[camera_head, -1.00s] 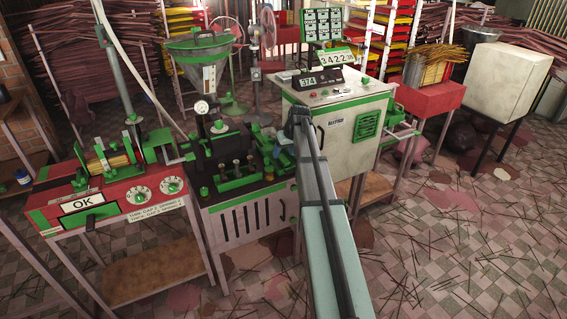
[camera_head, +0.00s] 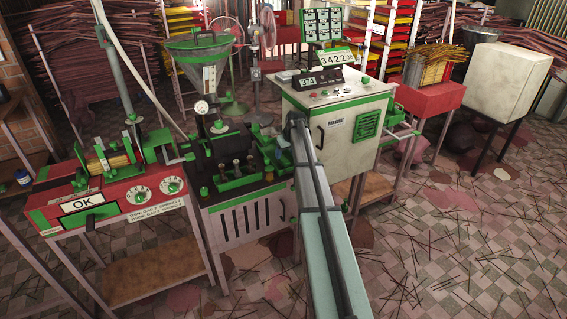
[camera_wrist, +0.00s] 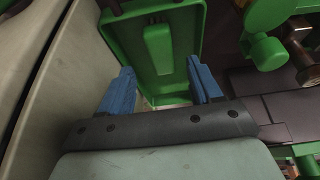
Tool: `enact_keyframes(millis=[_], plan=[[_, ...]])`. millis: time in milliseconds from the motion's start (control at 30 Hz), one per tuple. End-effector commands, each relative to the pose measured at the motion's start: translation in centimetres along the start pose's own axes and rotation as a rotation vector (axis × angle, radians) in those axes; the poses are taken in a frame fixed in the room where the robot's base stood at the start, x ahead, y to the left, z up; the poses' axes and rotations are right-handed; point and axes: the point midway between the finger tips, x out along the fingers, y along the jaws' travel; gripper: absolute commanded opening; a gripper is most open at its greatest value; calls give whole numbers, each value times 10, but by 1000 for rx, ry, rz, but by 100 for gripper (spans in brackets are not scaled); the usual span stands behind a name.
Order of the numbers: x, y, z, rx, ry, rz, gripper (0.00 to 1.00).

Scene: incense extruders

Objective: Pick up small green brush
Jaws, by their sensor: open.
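In the wrist view, a small green block-like piece (camera_wrist: 158,48), which looks like the small green brush, lies in a shallow green tray (camera_wrist: 186,25). The brush cannot be made out there.
A pale cabinet (camera_head: 345,132) with a scale on top stands close on the right of my gripper. The black extruder (camera_head: 222,150) with green fittings and its bottles is on the left. In the wrist view, a green knob (camera_wrist: 267,52) is near the right finger.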

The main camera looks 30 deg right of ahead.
Motion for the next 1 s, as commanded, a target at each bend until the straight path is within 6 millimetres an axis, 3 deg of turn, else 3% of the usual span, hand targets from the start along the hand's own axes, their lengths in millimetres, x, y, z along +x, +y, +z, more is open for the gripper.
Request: enact_keyframes(millis=[467,733,1000], plan=[[49,-2,1,0,-2,-1,64],[52,-2,1,0,0,0,64],[51,-2,2,0,-1,0,38]])
